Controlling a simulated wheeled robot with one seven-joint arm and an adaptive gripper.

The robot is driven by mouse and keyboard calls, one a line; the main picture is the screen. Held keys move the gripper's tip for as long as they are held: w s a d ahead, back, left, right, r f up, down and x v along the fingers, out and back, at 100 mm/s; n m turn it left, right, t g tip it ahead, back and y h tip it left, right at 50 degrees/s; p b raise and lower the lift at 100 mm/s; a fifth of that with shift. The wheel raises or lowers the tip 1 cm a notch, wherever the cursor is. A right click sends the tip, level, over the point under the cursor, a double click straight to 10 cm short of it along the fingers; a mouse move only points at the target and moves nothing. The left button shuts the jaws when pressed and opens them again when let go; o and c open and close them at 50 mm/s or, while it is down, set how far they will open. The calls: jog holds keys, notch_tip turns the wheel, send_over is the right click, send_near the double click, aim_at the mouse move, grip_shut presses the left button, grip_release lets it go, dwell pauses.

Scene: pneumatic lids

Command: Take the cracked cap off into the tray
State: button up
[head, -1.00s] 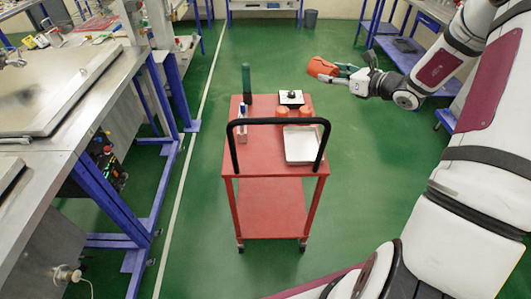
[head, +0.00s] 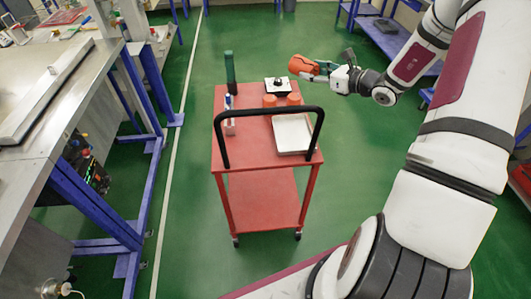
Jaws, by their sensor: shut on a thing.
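My gripper (head: 323,69) is shut on an orange rounded piece (head: 302,66) that looks like a cap. It holds the piece in the air at the right of the cart's far end. Whether it is cracked is too small to tell. The white tray (head: 281,148) lies on the near right of the red cart top and looks empty. Two small orange caps (head: 269,100) (head: 293,99) stand side by side just behind the tray. A white square plate with a dark fitting on it (head: 278,86) sits at the far right of the cart.
A dark green cylinder (head: 230,68) stands at the cart's far left. A white holder with a blue-topped item (head: 229,123) stands at the left edge. A black handle (head: 221,149) arches over the near end. A steel bench (head: 60,120) is at left.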

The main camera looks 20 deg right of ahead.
jog(key=o, duration=1.3)
jog(key=shift+c, duration=0.2)
jog(key=shift+s, duration=0.1)
jog(key=v, duration=1.2)
